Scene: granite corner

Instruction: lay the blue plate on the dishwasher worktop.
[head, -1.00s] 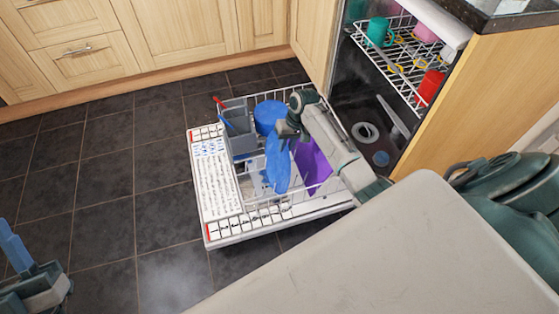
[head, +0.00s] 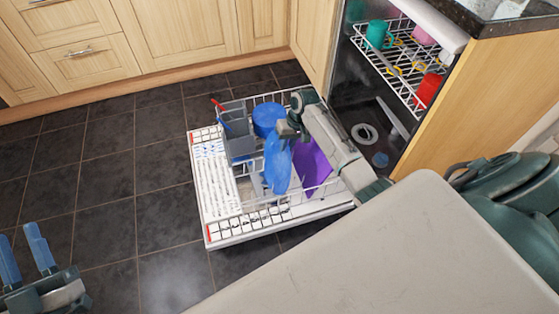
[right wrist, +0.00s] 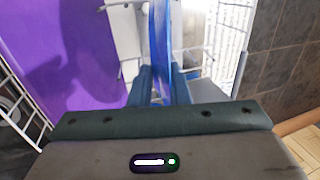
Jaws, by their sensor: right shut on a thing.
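The blue plate (head: 278,168) stands on edge in the dishwasher's pulled-out lower rack (head: 318,198). My right gripper (head: 289,131) is shut on its upper edge. In the right wrist view the plate (right wrist: 161,35) runs edge-on between the two fingers of my right gripper (right wrist: 160,78). Whether the plate touches the rack's bottom is hidden. The dark granite worktop (head: 482,10) is at the top right, above the dishwasher, only partly in view. My left gripper (head: 18,240) is open and empty at the lower left, over the floor.
A purple plate (head: 314,168) stands just right of the blue plate. A blue round dish (head: 268,118) and a grey cutlery basket (head: 237,130) are in the same rack. The upper rack (head: 408,88) holds several cups. A pale object (head: 508,8) lies on the worktop. Floor at left is clear.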

